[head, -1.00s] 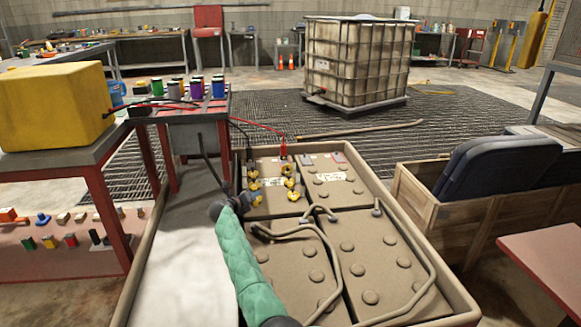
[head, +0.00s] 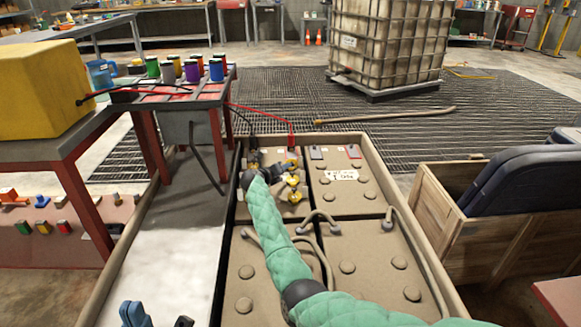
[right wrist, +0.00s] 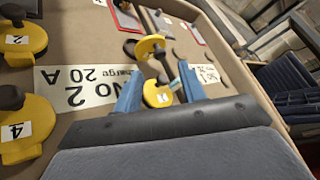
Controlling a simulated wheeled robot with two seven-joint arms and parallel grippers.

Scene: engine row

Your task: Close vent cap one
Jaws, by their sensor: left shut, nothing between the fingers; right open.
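Yellow vent caps sit on the far-left brown battery block. In the right wrist view, the caps marked 2 (right wrist: 20,45) and 4 (right wrist: 28,130) are at the left. Another yellow cap (right wrist: 150,46), which I take to be cap one, has its upper disc tilted up beside a dark post, with a labelled yellow part lower down; its number is not clear. My right gripper (right wrist: 160,88) is open, its blue fingers either side of that lower part; I cannot tell whether they touch it. My left gripper (head: 157,319) is shut and empty at the head view's bottom edge.
A red lead and a black lead run from the side table (head: 190,90) to the battery. The raised tray rim (head: 375,165) surrounds the blocks. Grey hoses (head: 410,260) cross the nearer blocks. A wooden crate (head: 455,235) with a dark seat stands at the right.

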